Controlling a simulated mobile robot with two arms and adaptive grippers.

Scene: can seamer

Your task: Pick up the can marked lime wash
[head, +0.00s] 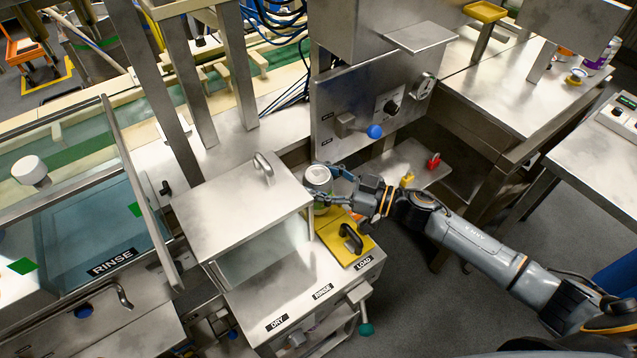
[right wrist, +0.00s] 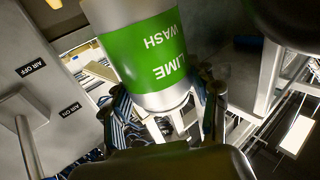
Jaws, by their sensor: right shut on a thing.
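The lime wash can (head: 318,176) has a pale metal lid and a green band. In the right wrist view the can (right wrist: 145,58) fills the upper middle, its label LIME WASH reading upside down. My right gripper (head: 330,187) reaches in from the right in the head view and is shut on the can, over the far end of the yellow plate (head: 335,255). Its fingers (right wrist: 205,100) also show beside the can in the right wrist view. The gripper hides part of the can's side. I cannot tell whether the can's base touches anything. My left gripper is not in view.
A steel hood (head: 240,205) with a handle stands just left of the can. The yellow plate has a black handle (head: 350,238) near the LOAD label. A control panel (head: 365,110) with a blue knob is behind. A glass-lidded RINSE tank (head: 100,235) is at left.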

